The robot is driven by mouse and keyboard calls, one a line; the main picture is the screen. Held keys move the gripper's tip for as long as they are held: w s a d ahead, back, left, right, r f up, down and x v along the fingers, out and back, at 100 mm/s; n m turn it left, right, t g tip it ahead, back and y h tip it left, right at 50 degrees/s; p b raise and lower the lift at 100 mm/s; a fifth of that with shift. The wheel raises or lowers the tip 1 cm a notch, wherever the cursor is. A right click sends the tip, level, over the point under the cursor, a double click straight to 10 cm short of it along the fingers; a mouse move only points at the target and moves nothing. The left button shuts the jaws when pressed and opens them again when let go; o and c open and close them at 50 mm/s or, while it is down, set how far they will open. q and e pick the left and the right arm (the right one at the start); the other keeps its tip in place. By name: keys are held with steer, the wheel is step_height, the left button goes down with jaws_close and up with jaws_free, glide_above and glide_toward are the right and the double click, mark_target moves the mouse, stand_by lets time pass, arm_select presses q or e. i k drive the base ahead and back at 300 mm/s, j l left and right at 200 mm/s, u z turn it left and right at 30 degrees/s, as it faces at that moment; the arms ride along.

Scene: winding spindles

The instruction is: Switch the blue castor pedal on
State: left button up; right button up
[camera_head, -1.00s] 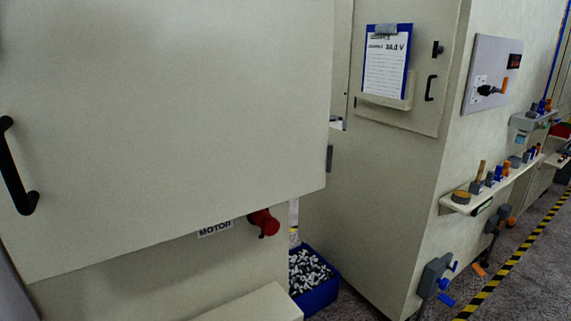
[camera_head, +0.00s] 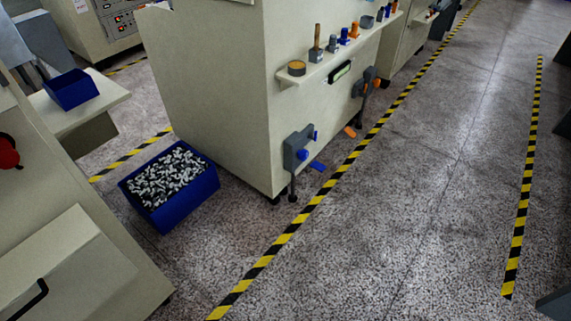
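A small blue pedal (camera_head: 317,166) sticks out low at the base of a beige cabinet (camera_head: 215,90), just above the floor. Beside it is a grey bracket (camera_head: 297,150) with a blue knob (camera_head: 302,155) and a foot reaching down to the floor. The pedal is too small to tell whether it is on or off. An orange pedal (camera_head: 350,132) sits farther back along the same side, below a similar bracket with an orange knob. Neither of my grippers shows in the view.
A blue bin of black and white pieces (camera_head: 205,190) stands on the floor left of the cabinet. A shelf (camera_head: 330,60) with spindles juts out above the pedals. A yellow-black floor stripe (camera_head: 270,255) runs past them; the speckled floor (camera_head: 430,180) to its right is open.

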mark_target(320, 167)
steer(key=i+l+z, duration=0.1)
steer(key=z, duration=0.15)
steer(key=i+l+u, duration=0.1)
steer(key=i+l, duration=0.2)
steer(key=i+l+u, duration=0.1)
steer(key=i+l, duration=0.25)
steer(key=i+l+u, duration=0.15)
steer(key=i+l, duration=0.15)
steer(key=i+l+u, duration=0.1)
steer(key=i+l, duration=0.15)
steer(key=l, duration=0.2)
steer(key=i+l+u, duration=0.1)
steer(key=i+l, duration=0.2)
steer(key=i+l+u, duration=0.1)
steer(key=i+l, duration=0.15)
steer(key=l, duration=0.3)
steer(key=i+l+u, duration=0.1)
steer(key=l, duration=0.35)
steer(key=i, duration=0.1)
